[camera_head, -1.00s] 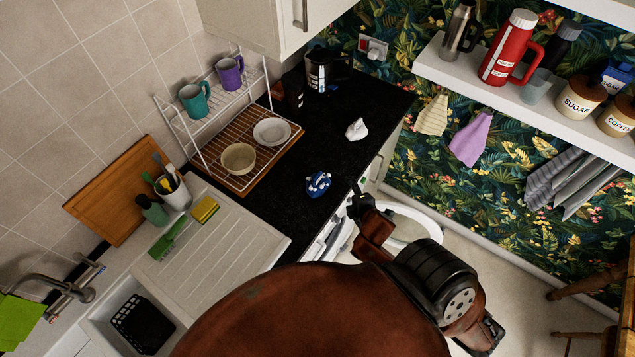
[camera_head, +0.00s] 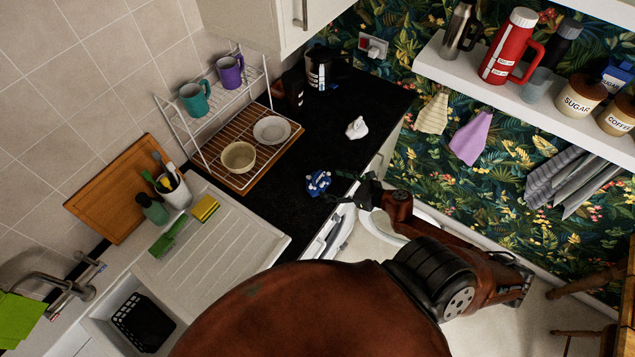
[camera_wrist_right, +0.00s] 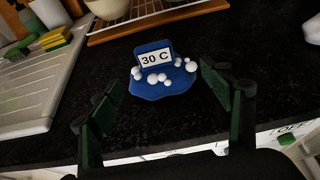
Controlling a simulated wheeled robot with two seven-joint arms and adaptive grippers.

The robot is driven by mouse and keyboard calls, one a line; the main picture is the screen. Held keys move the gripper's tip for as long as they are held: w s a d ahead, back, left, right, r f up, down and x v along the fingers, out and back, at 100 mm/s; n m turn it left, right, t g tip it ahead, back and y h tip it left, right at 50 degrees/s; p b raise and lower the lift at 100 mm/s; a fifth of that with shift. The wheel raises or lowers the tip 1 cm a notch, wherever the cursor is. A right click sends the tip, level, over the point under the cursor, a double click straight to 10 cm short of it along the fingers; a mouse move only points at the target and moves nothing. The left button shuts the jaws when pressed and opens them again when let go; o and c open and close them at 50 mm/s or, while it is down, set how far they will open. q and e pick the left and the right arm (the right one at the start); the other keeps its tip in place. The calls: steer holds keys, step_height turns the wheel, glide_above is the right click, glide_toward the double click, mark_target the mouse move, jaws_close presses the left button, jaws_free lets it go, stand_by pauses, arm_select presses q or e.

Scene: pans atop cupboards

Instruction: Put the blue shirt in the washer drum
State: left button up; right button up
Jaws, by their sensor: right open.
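The blue shirt (camera_head: 318,183) is a small blue bundle with white balls on the black worktop, near its front edge. In the right wrist view the blue shirt (camera_wrist_right: 160,88) carries a "30 C" label. My right gripper (camera_head: 340,188) is open and empty at the worktop's edge, just right of the shirt, with its fingers pointing at it. In the right wrist view its fingers (camera_wrist_right: 165,100) stand apart on either side of the shirt, nearer the camera. The white washer (camera_head: 333,235) is under the worktop, its round door (camera_head: 383,226) swung open. The drum's inside is hidden. My left gripper is out of view.
A white crumpled item (camera_head: 357,128) lies farther back on the worktop. A wooden rack (camera_head: 215,165) with a bowl and plate is to the left. The sink drainer (camera_head: 225,240) is front left. A white shelf (camera_head: 545,110) is at upper right. Worktop around the shirt is clear.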

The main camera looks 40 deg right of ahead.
mark_target(319, 180)
steer(key=x, duration=0.2)
steer(key=p+x, duration=0.1)
steer(key=x, duration=0.1)
steer(key=p+x, duration=0.1)
steer(key=x, duration=0.1)
steer(key=shift+w+a+r, duration=0.25)
steer(key=shift+r, duration=0.05)
steer(key=shift+w+f, duration=0.25)
steer(key=shift+w, duration=0.1)
steer(key=shift+c, duration=0.7)
steer(key=shift+s, duration=0.15)
steer(key=c, duration=1.5)
